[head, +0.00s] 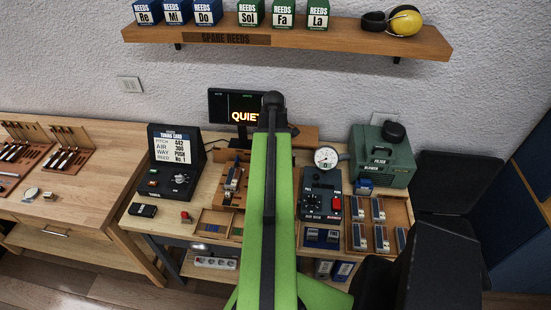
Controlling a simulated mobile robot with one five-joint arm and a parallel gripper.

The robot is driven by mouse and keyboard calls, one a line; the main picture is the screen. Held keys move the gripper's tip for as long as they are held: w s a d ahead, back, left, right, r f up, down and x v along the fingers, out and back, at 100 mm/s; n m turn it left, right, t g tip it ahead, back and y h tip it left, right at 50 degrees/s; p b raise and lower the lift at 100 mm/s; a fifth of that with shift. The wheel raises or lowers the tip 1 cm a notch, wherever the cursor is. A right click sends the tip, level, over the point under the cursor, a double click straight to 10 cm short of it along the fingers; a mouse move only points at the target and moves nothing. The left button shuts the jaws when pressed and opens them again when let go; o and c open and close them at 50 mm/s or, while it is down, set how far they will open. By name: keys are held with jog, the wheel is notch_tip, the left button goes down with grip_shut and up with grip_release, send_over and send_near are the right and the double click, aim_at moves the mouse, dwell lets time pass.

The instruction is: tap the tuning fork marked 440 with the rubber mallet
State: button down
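I cannot make out a tuning fork marked 440 or a rubber mallet in the head view. Two wooden racks of slim metal and dark tools, one at the far left (18,145) and one beside it (68,153), are too small to read. My green arm rises through the middle of the picture and ends in a dark part over the workbench. My gripper's fingers do not show. The arm covers the middle of the workbench and part of the screen.
The workbench holds a tuning card panel (173,183), a "QUIET" screen (222,107), a round gauge (326,157), a black control box (318,198), a green blower (388,152) and a divided wooden tray (357,240). A shelf (425,40) above carries reed boxes and yellow ear defenders (404,23). The left table (85,205) has bare room.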

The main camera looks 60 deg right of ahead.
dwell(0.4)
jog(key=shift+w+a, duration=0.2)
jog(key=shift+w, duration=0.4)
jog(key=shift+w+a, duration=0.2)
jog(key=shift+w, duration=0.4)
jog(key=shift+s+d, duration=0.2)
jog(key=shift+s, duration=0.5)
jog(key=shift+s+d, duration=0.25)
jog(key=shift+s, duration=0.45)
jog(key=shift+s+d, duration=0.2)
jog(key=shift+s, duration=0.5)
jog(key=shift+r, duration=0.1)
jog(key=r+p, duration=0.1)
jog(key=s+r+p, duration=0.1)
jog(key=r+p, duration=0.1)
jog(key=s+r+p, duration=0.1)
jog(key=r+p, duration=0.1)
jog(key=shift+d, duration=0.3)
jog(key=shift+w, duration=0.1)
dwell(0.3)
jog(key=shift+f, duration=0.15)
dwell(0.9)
